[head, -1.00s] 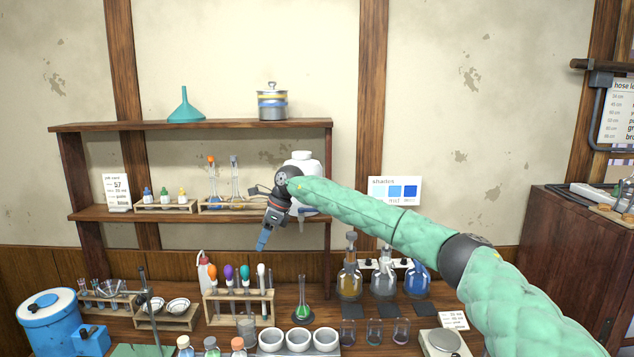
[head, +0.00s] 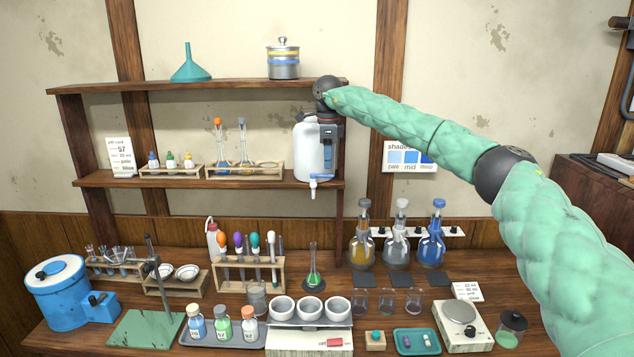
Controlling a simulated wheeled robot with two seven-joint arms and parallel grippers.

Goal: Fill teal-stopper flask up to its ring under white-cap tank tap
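The white tank (head: 308,150) stands at the right end of the middle shelf. Its tap (head: 313,187) hangs over the shelf's front edge. My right gripper (head: 328,181) points down in front of the tank's right side, close to the tap. I cannot tell whether its fingers are apart, and no object shows in it. A long-necked flask (head: 314,281) with green liquid low in its bulb stands upright on a dark round base on the bench, below the tap. No stopper shows on its neck. A teal stopper (head: 376,335) sits on a small wooden block. My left gripper is out of view.
Two stoppered flasks (head: 232,148), orange and grey, stand in a shelf rack. A test-tube rack (head: 236,285) and three white bowls (head: 309,307) stand near the green-liquid flask. Large bottles (head: 397,245) stand to its right. The air between shelf and bench is clear there.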

